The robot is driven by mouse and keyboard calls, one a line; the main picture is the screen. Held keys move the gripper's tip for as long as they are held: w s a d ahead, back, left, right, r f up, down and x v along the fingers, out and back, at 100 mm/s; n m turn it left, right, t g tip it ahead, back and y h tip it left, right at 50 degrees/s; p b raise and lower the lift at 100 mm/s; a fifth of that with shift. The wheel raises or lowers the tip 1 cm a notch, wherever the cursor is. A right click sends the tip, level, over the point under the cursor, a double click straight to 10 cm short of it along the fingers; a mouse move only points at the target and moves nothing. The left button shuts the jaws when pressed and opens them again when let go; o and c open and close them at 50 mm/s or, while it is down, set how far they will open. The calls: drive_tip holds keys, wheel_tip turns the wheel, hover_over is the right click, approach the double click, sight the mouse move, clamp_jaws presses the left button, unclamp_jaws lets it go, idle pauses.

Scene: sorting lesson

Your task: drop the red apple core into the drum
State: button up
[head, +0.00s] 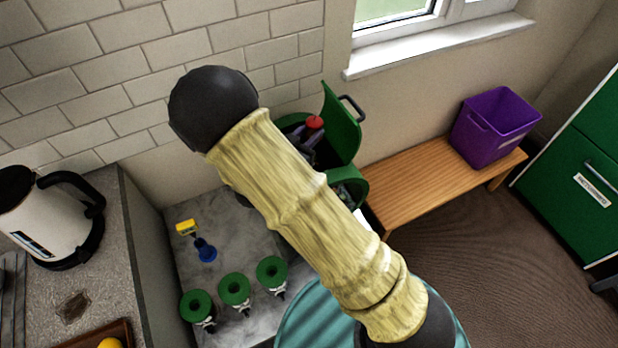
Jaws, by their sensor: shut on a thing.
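My gripper (306,139) shows in part past my arm, dark and small, at the open green container by the tiled wall. It is shut on a small red thing, which looks like the red apple core (314,122); its shape is hard to make out. The green container, seemingly the drum (292,119), has its lid (343,127) raised on the right, with a dark handle. My arm hides much of the drum and its opening. I cannot tell whether the core is above the rim or inside it.
A green rounded part (358,184) shows below the lid. A purple bin (492,128) stands on a wooden bench (425,185) at right. Several green-topped items (234,289), a blue-and-yellow item (205,250) and a counter with a kettle (45,222) are at left. Brown floor lies open at right.

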drive_tip(key=o, duration=1.1)
drive_tip(key=shift+c, duration=0.2)
drive_tip(key=b+v, duration=0.2)
drive_tip(key=v, duration=1.5)
drive_tip(key=shift+s+a+b, duration=0.15)
drive_tip(key=shift+a+b, duration=0.05)
drive_tip(key=shift+b, duration=0.2)
drive_tip(key=shift+r, duration=0.1)
